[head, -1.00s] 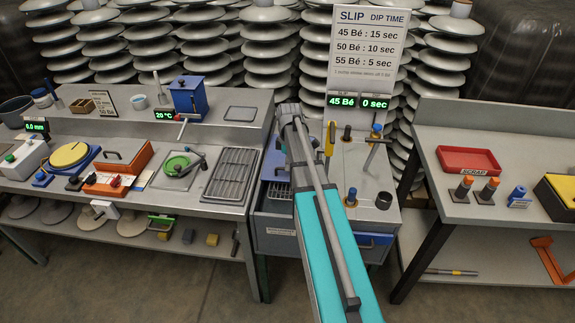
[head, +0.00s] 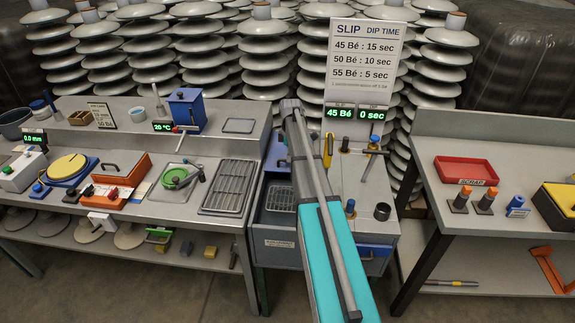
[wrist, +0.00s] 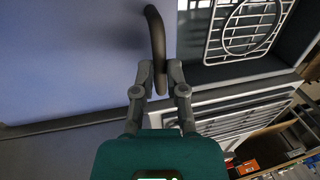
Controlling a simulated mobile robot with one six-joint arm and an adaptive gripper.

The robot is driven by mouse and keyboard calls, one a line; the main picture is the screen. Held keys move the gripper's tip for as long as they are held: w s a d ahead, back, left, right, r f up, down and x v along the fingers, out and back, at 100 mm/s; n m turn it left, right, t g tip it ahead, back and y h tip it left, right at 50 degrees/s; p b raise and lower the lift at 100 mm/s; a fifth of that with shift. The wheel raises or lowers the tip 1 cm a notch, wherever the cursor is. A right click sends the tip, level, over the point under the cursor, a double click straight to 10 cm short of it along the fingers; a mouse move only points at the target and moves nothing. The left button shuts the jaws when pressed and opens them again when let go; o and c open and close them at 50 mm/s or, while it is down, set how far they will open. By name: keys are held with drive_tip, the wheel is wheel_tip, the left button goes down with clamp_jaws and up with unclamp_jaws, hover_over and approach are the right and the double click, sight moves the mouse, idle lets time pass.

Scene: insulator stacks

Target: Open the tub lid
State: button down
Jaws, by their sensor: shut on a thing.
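The tub (head: 262,222) stands in the grey bench unit, left of my arm in the head view. Its blue-grey lid (wrist: 80,70) fills the left of the wrist view, and a strip of it shows beside my arm in the head view (head: 276,154). The lid's dark curved handle (wrist: 155,30) rises between my fingertips. My gripper (wrist: 160,76) is shut on this handle. Part of the tub is uncovered and a wire rack (wrist: 245,28) shows inside. My arm hides the gripper and handle in the head view.
A blue box (head: 187,110) and a metal drain grate (head: 230,187) are on the left bench. Tools and a dark cup (head: 382,212) stand right of my arm. The slip sign (head: 366,60) rises behind. A red tray (head: 466,170) is on the right bench.

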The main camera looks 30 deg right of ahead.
drive_tip(key=shift+w+d, duration=0.25)
drive_tip(key=shift+w, duration=0.1)
drive_tip(key=c, duration=0.7)
unclamp_jaws()
drive_tip(key=shift+s, duration=0.1)
